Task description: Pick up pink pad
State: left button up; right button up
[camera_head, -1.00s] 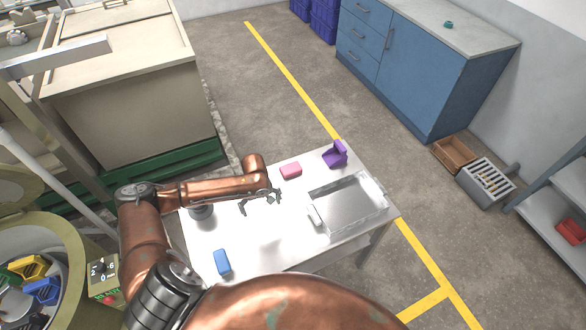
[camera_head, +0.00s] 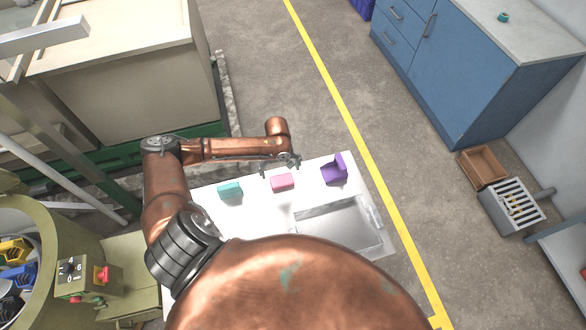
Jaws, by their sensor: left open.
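The pink pad (camera_head: 282,183) is a small block lying flat on the white table, near its far edge. My left gripper (camera_head: 280,171) is open and empty, with its fingers just beyond the pink pad in the picture. It appears to be above the table; I cannot tell its exact height or whether it touches the pad. My right gripper is not in view.
A teal pad (camera_head: 230,190) lies left of the pink one. A purple angled block (camera_head: 334,171) stands to the right. A shallow metal tray (camera_head: 372,215) sits nearer. Bare white table (camera_head: 311,172) lies between pink and purple.

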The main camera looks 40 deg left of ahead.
aim_at(281, 179)
pick_arm(q)
jog(key=shift+w+f, duration=0.25)
jog(key=shift+f, duration=0.05)
jog(key=shift+d+f, duration=0.1)
jog(key=shift+f, duration=0.25)
jog(key=shift+s+f, duration=0.5)
jog(key=shift+f, duration=0.05)
jog(key=f, duration=0.2)
jog(key=shift+w+d+f, duration=0.1)
jog(key=shift+w+f, duration=0.2)
jog(key=shift+f, duration=0.1)
notch_tip(281, 179, down, 2)
jog(key=shift+w, duration=0.1)
jog(key=shift+s+f, duration=0.1)
jog(key=shift+s, duration=0.1)
jog(key=c, duration=1.2)
jog(key=shift+c, duration=0.2)
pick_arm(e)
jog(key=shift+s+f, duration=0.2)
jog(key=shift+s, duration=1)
